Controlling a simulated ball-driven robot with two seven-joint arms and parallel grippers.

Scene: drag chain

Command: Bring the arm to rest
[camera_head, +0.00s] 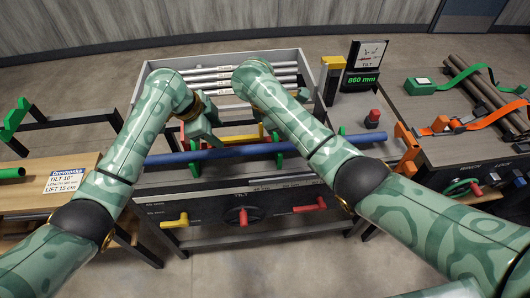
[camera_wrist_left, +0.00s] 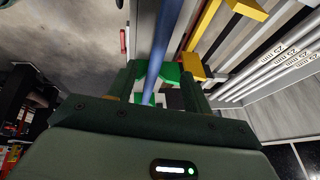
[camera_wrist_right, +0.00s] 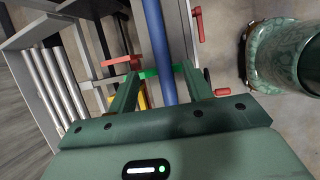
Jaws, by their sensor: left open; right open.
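A long blue tube (camera_head: 245,150) lies across the front of the middle bench, with green supports (camera_head: 195,168) along it. My left gripper (camera_head: 203,138) is over the tube's left part. In the left wrist view its fingers (camera_wrist_left: 158,88) are apart, with the blue tube (camera_wrist_left: 170,35) running between them beside a green support. In the right wrist view my right gripper (camera_wrist_right: 160,85) also has its fingers apart on either side of the blue tube (camera_wrist_right: 153,35). In the head view my right arm hides that gripper. I cannot tell whether either gripper touches the tube.
A grey tray (camera_head: 303,62) of metal rods lies behind the tube. A display reading 860 mm (camera_head: 362,80) and a red button (camera_head: 373,118) stand right of it. Red and yellow handles (camera_head: 310,205) stick out of the front panel. A side table (camera_head: 440,150) holds straps and dark bars.

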